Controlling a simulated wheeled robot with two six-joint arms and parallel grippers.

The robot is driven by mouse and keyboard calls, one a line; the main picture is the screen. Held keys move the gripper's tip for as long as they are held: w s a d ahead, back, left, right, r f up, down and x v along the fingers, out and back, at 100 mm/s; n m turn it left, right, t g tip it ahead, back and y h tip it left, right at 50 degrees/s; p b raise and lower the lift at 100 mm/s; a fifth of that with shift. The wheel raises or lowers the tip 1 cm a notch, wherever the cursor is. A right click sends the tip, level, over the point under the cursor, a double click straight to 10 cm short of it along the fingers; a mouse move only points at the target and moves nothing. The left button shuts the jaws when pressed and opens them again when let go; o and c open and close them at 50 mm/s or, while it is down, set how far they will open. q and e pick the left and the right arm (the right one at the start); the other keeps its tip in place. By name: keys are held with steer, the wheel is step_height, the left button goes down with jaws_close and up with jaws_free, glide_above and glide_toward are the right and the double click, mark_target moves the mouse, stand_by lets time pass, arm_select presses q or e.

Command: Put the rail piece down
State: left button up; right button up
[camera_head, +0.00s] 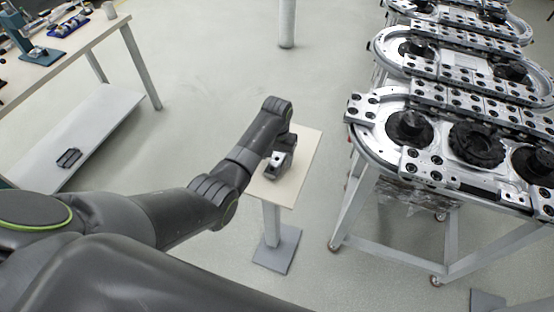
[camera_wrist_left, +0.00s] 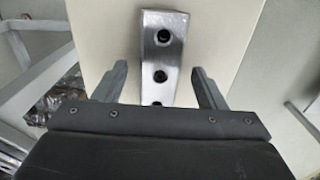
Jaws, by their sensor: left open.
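The rail piece (camera_wrist_left: 163,45) is a silver metal block with dark bolt holes. In the left wrist view it lies on a pale tabletop, its near end between my finger tips. My left gripper (camera_wrist_left: 162,85) is open, with one finger on each side of the piece and a visible gap to both. In the head view the rail piece (camera_head: 277,164) shows as a small bit of metal on the small stand (camera_head: 298,185), under my left wrist, which hides part of it. My right gripper is not seen in either view.
A ring track (camera_head: 375,150) with silver rails and black wheels stands on a wheeled frame at the right. A workbench (camera_head: 75,50) with tools and a lower shelf (camera_head: 85,130) is at the left. Grey floor lies open between them, with a pole (camera_head: 287,25) at the back.

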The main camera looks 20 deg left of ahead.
arm_select(q)
jaws_close()
steer(key=shift+w, duration=0.1)
stand_by(0.4)
steer(key=shift+r, duration=0.15)
